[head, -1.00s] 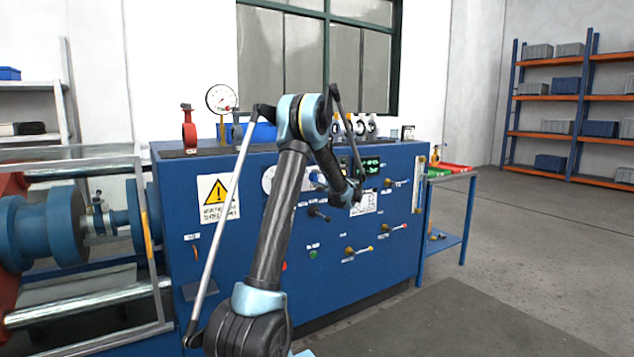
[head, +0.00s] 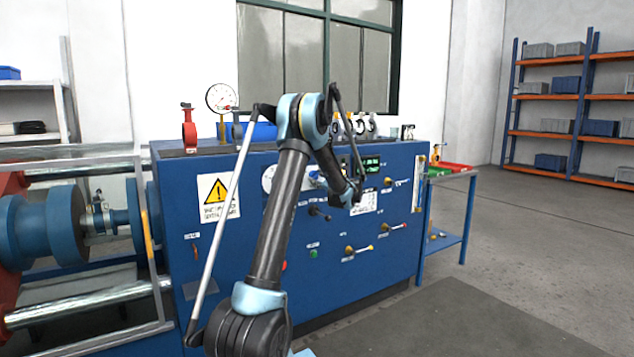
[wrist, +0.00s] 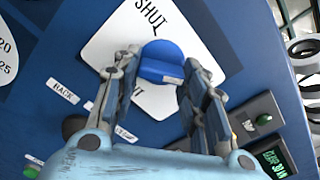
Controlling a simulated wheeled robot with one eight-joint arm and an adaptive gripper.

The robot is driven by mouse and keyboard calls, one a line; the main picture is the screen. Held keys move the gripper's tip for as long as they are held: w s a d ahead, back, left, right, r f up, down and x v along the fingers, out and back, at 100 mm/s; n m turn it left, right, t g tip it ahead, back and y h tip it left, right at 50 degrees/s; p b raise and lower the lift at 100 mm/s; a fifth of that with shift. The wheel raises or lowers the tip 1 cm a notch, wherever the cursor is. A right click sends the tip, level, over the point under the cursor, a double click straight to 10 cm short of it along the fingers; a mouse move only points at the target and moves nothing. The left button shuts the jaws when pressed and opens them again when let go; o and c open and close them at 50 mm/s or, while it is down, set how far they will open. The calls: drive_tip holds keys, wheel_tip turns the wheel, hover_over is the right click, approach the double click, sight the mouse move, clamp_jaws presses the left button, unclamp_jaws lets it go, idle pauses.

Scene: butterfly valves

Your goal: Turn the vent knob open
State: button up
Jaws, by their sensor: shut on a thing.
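The blue vent knob (wrist: 165,58) stands on a white square plate (wrist: 108,45) in the wrist view. The plate appears tilted in that view and reads "SHUT" near its top edge; a second word below the knob is partly covered by a finger. My gripper (wrist: 161,66) is shut on the knob, with one finger on each side of it. In the head view my arm reaches to the front of the blue cabinet (head: 215,262), and my fingers and their hold on the knob cannot be made out there.
A small plate with a green button (wrist: 264,119) and a green display (wrist: 272,160) lie to the right of the knob in the wrist view. Levers (head: 362,249) stick out low on the cabinet front. A side table (head: 450,182) stands at its right. The floor (head: 540,240) there is open.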

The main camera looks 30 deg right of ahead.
drive_tip(key=shift+f+m, duration=0.1)
drive_tip(key=shift+m, duration=0.4)
drive_tip(key=o, duration=1.1)
drive_tip(key=shift+c, duration=0.2)
drive_tip(key=s, duration=1.2)
drive_tip(key=shift+w+a, duration=0.1)
